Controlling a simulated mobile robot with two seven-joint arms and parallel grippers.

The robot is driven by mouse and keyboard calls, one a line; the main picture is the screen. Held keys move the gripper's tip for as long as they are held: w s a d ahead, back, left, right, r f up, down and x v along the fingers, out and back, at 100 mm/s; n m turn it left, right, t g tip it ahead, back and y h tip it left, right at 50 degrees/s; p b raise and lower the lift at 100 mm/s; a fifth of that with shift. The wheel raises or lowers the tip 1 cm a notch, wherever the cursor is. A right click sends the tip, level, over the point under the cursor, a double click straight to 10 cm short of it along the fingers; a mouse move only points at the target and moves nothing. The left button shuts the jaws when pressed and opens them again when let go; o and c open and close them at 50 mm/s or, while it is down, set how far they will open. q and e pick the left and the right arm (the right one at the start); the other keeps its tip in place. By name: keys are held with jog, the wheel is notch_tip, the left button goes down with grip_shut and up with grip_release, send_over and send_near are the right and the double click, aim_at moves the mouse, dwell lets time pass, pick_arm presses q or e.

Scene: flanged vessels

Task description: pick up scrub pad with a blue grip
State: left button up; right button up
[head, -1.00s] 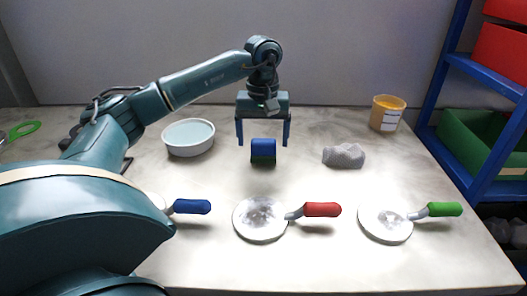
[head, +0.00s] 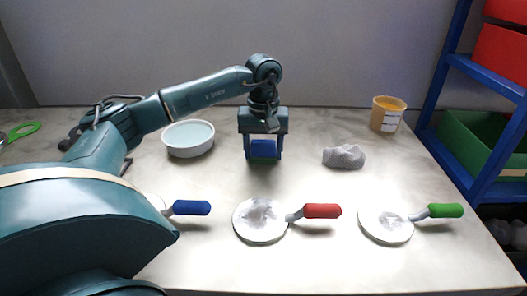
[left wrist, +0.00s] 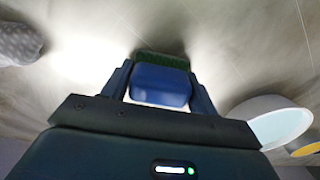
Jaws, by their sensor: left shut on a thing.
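The scrub pad with a blue grip (head: 263,150) stands on the table behind the red-handled pan. My left gripper (head: 263,157) is over it, with one finger on each side of the blue grip, and is shut on it. In the left wrist view the blue grip (left wrist: 160,84) sits between the fingers of my left gripper (left wrist: 160,90), and the green scrub part (left wrist: 162,60) shows beyond it. I cannot tell whether the pad is clear of the table. My right gripper is not in view.
A white bowl of water (head: 188,138) is left of the gripper. A grey cloth (head: 344,156) and an orange tub (head: 387,114) are to the right. White round pans with blue (head: 192,207), red (head: 322,210) and green (head: 445,210) handles line the front. A blue shelf rack (head: 455,75) stands right.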

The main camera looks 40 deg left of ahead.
aim_at(263, 142)
pick_arm(q)
jog(key=shift+c, duration=0.8)
notch_tip(263, 142, up, 10)
jog(key=shift+p, duration=0.55)
jog(key=o, duration=0.4)
jog(key=shift+c, duration=1.6)
